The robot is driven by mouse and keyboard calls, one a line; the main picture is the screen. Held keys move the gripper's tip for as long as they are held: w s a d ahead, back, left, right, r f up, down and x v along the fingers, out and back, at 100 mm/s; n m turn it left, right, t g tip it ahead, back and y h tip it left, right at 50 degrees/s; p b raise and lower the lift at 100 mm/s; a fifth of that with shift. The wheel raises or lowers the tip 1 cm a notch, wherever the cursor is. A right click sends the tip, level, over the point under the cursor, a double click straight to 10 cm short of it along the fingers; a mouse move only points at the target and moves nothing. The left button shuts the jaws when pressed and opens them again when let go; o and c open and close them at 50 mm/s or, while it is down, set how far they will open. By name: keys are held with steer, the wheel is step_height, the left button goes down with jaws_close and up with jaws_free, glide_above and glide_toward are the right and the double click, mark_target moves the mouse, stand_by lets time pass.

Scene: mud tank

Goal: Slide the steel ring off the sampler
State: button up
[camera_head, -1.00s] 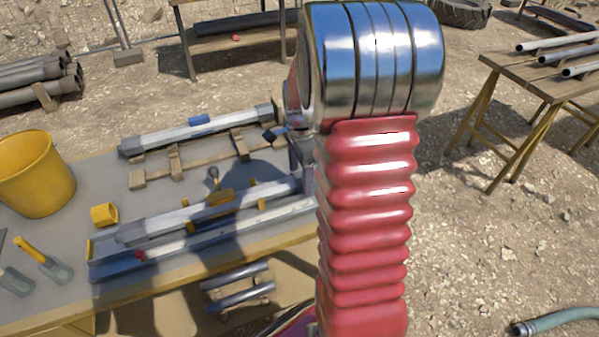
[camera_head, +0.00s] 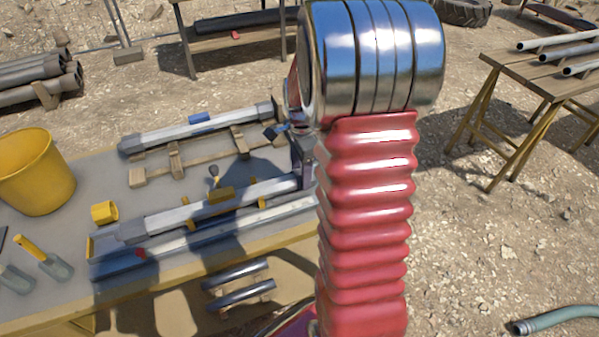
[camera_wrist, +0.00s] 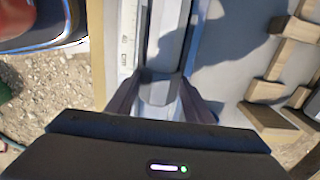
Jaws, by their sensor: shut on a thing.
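The sampler (camera_head: 172,221) is a long grey tube lying along a blue-grey trough on the table in the head view. It also shows in the wrist view (camera_wrist: 168,38), running away from my gripper. My gripper (camera_wrist: 160,92) has one dark finger on each side of the tube's near end. It is shut on a grey, smooth collar there, which looks like the steel ring (camera_wrist: 158,88). The collar still appears in line with the tube; whether it overlaps the tube is unclear. In the head view my red arm hides most of the gripper and this end.
A second grey tube (camera_head: 180,132) lies on a wooden rack (camera_head: 176,160) behind. A white ruled strip (camera_wrist: 127,35) runs beside the tube.

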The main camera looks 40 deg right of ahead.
steer(key=shift+s+d, duration=0.25)
steer(key=shift+d, duration=0.65)
steer(key=shift+s+d, duration=0.25)
steer(key=shift+d, duration=0.7)
steer(key=shift+s+d, duration=0.25)
steer(key=shift+d, duration=0.65)
steer(key=o, duration=1.4)
steer(key=shift+c, duration=0.2)
step_height(320, 180, up, 14)
steer(key=shift+f, duration=0.15)
